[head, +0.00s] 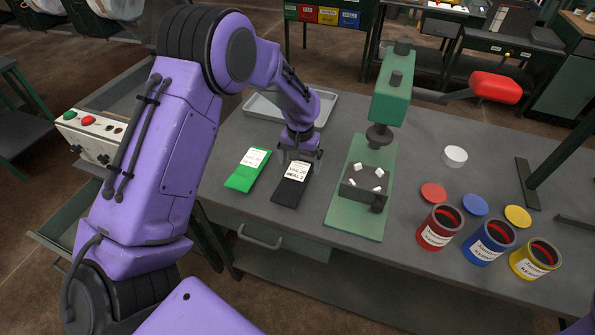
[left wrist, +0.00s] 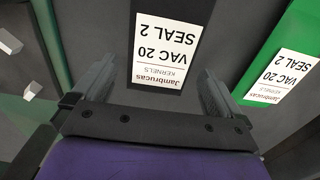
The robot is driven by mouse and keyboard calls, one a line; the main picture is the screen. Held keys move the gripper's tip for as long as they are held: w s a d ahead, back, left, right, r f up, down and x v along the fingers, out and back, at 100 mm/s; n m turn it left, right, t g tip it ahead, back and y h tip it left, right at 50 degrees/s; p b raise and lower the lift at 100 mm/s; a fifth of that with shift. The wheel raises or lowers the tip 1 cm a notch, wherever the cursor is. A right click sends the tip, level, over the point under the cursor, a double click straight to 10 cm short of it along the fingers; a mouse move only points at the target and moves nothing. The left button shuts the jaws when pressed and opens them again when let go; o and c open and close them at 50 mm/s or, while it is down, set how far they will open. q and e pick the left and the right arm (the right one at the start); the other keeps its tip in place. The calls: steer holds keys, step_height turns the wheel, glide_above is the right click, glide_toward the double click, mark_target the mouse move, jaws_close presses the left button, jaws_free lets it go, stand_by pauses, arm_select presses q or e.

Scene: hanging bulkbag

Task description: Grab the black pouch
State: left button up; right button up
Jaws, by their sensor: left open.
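The black pouch (head: 290,194) lies flat on the grey bench with a white label reading "VAC 20 SEAL 2". My left gripper (head: 299,160) is over its far end, pointing down. In the left wrist view the black pouch (left wrist: 172,12) lies between the two fingers of my open left gripper (left wrist: 156,82), one on each side of its label end. I cannot tell whether the fingers touch it. The near end of the pouch is clear in the head view. My right gripper is out of view.
A green pouch (head: 242,178) lies just left of the black one, and a green press (head: 361,215) stands close on its right. A metal tray (head: 262,108) is behind. Red (head: 439,229), blue (head: 487,242) and yellow (head: 535,258) cans stand at the right.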

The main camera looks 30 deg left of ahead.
arm_select(q)
steer(key=shift+s+f, duration=0.1)
steer(key=shift+f, duration=0.35)
steer(key=c, duration=1.1)
steer(key=shift+r, duration=0.1)
